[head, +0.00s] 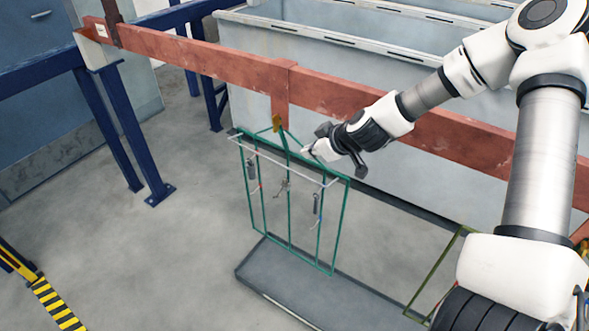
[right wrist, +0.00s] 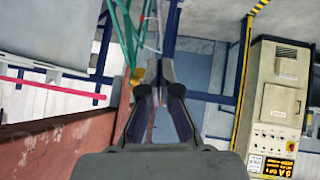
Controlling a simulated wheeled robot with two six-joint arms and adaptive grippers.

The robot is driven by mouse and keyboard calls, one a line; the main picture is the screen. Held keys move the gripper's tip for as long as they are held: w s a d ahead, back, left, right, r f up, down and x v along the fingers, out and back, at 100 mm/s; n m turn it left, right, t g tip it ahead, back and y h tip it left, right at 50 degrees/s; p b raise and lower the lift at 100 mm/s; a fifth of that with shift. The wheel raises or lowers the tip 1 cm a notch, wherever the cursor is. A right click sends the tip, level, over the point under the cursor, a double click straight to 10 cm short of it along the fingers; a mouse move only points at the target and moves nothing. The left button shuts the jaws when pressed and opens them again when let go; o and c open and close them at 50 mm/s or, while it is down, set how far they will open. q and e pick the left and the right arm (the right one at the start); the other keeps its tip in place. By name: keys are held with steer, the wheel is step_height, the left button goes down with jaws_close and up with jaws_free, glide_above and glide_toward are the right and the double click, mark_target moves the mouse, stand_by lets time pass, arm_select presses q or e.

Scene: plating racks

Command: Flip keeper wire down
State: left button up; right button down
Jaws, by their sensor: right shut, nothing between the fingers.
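The green wire rack (head: 344,222) hangs from the copper-red bar (head: 400,110) in the head view, with a brass-coloured hook (head: 277,123) at its top. The pale keeper wire (head: 265,152) runs across the rack's upper front and stands out from the frame. Several small grey parts (head: 317,204) hang in the rack below it. My right gripper (head: 312,149) is shut and empty, at the rack's upper right, close to the keeper wire; I cannot tell whether they touch. In the right wrist view the rack (right wrist: 124,25) is just beyond the fingers (right wrist: 158,75). My left gripper is not in view.
Grey tanks (head: 350,58) stand behind the bar. A dark grey tray (head: 300,285) lies on the floor under the rack. Blue posts (head: 128,130) stand at left. A beige cabinet (right wrist: 278,90) shows in the right wrist view. The floor left of the rack is clear.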

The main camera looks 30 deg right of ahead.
steer(key=s+d+f+b+x, duration=0.1)
steer(key=f+b+x, duration=0.1)
steer(key=b+x, duration=0.7)
steer(key=shift+b+x, duration=0.3)
steer(key=shift+x, duration=0.75)
steer(key=shift+s+f, duration=0.1)
steer(key=shift+s, duration=0.05)
